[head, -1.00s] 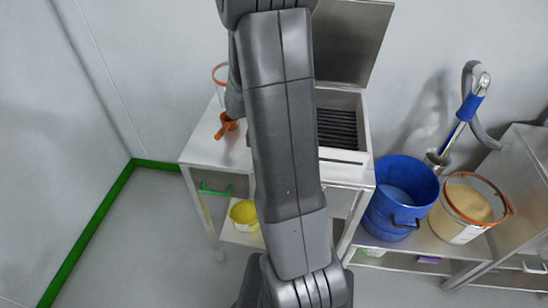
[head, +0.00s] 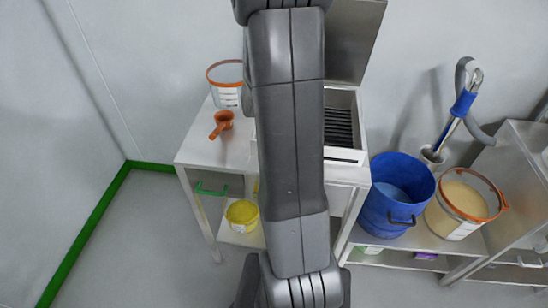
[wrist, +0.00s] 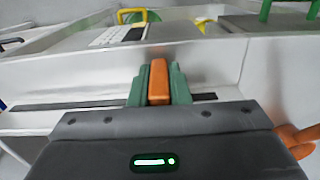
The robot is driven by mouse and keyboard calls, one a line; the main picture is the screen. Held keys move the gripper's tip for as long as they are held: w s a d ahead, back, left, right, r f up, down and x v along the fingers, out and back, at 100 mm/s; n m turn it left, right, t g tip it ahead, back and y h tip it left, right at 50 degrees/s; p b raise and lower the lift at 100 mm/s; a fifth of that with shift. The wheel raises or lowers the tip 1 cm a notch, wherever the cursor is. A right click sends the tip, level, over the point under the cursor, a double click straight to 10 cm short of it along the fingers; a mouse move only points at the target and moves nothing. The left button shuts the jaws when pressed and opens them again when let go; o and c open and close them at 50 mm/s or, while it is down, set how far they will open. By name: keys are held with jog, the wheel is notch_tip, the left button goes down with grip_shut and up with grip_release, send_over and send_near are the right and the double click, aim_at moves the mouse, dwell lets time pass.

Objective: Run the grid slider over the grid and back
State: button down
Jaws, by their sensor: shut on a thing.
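In the wrist view, my gripper (wrist: 158,88) has its green fingers closed on an upright orange handle (wrist: 158,80), which looks like the grid slider's grip. A dark slot (wrist: 60,106) in a pale metal face shows on both sides of it. In the head view, the dark ribbed grid (head: 338,126) lies in an open metal box (head: 346,156) on the bench. My arm covers the left part of the box, and my gripper and the slider are hidden behind it there.
The box's lid (head: 356,40) stands open behind it. An orange scoop (head: 222,123) and an orange-rimmed clear tub (head: 226,90) are on the bench, left of my arm. A blue bucket (head: 395,195) and a tub of powder (head: 462,208) stand on the lower bench at right.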

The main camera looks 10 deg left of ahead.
jog(key=shift+w+d+r, duration=0.1)
jog(key=shift+w+d, duration=0.05)
jog(key=shift+d, duration=2)
jog(key=shift+w+d, duration=0.15)
jog(key=shift+d, duration=2.1)
jog(key=shift+w+d, duration=0.15)
jog(key=shift+d, duration=2.9)
jog(key=shift+w+d, duration=0.1)
jog(key=shift+d, duration=2.9)
jog(key=c, duration=1.3)
grip_release()
jog(key=shift+s, duration=0.1)
notch_tip(320, 180, up, 14)
jog(key=shift+f, duration=0.1)
